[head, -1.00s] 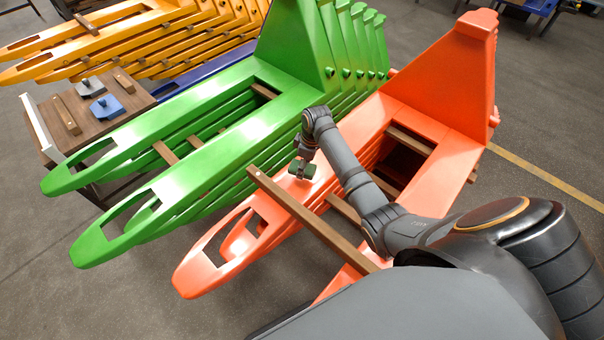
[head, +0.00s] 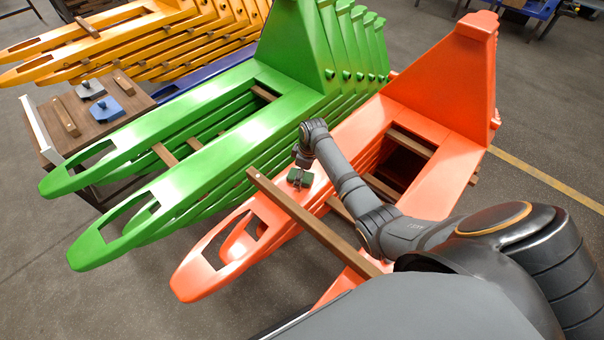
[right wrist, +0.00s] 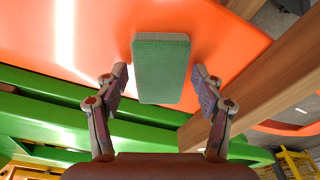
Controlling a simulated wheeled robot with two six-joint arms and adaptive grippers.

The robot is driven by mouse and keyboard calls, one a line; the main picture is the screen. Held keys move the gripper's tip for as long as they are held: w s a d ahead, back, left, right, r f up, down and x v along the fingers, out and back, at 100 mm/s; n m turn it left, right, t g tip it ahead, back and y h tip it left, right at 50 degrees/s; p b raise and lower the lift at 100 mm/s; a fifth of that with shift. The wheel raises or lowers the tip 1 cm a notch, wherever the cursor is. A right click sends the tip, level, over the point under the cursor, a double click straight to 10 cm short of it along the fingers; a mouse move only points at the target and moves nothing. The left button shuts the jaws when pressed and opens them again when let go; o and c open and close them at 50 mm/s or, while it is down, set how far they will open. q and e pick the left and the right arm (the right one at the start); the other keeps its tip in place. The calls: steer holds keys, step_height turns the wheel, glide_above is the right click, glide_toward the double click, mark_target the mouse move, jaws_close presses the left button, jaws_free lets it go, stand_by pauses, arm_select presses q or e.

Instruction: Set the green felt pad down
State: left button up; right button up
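The green felt pad (head: 299,179) lies on the orange fork frame (head: 345,133), on its upper face near the wooden bar. In the right wrist view the pad (right wrist: 161,68) is a green block against the orange surface (right wrist: 90,35). My right gripper (right wrist: 159,80) is open, with one finger on each side of the pad and a clear gap at both sides. In the head view my right gripper (head: 301,163) is just beyond and above the pad, small and partly hidden by its own wrist. My left gripper is in neither view.
A wooden bar (head: 310,220) crosses the orange frame close to the pad. Green frames (head: 215,140) stand to the left, yellow frames behind. A small wooden table (head: 85,135) holds grey and blue blocks at the far left.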

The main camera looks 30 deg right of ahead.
mark_target(307, 177)
steer(key=shift+r, duration=0.1)
step_height(307, 177, up, 12)
steer(key=s+d+p, duration=0.1)
steer(key=p, duration=0.1)
steer(key=shift+s, duration=0.2)
steer(key=shift+d, duration=0.1)
stand_by(0.5)
